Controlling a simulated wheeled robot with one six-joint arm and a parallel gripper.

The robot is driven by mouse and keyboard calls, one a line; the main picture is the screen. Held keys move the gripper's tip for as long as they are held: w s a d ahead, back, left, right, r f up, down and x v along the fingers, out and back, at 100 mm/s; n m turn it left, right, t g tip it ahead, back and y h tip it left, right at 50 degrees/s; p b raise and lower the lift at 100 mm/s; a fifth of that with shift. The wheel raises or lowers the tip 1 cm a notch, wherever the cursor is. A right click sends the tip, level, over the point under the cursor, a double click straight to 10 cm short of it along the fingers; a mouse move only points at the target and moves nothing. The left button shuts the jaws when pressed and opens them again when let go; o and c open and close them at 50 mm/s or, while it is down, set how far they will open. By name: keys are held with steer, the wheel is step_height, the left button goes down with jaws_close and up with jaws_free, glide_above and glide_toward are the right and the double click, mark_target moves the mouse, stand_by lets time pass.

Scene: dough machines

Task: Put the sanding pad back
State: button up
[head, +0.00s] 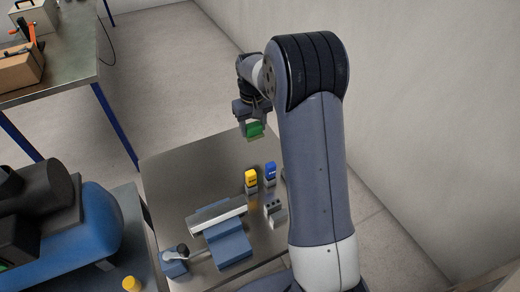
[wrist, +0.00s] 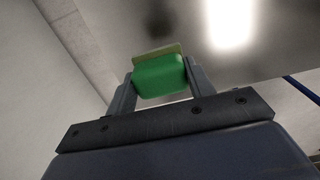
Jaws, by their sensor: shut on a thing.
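My gripper (head: 250,118) is shut on a green block with a paler, yellowish-green face, which looks like the sanding pad (head: 254,131). It is held in the air over the far part of the metal table (head: 195,160). In the wrist view the green pad (wrist: 160,76) sits between the two fingers (wrist: 160,90), its pale strip along the far side. A yellow-topped piece (head: 251,179) and a blue-topped piece (head: 270,171) stand upright on the table in grey bases. A small grey block with dark openings (head: 273,208) stands near them.
A blue vise-like fixture with a pale metal bar (head: 217,216) is at the table's front. A small blue block with a dark knob (head: 175,261) is left of it. A blue machine (head: 85,240) stands at left, and another bench (head: 75,50) behind. The table's far left is clear.

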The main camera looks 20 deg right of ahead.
steer(key=shift+f+p, duration=0.75)
steer(key=shift+f, duration=4.05)
steer(key=o, duration=0.9)
steer(key=shift+o, duration=0.2)
steer(key=shift+r, duration=0.1)
step_height(320, 180, up, 12)
steer(key=shift+r+b, duration=0.1)
steer(key=shift+b, duration=0.65)
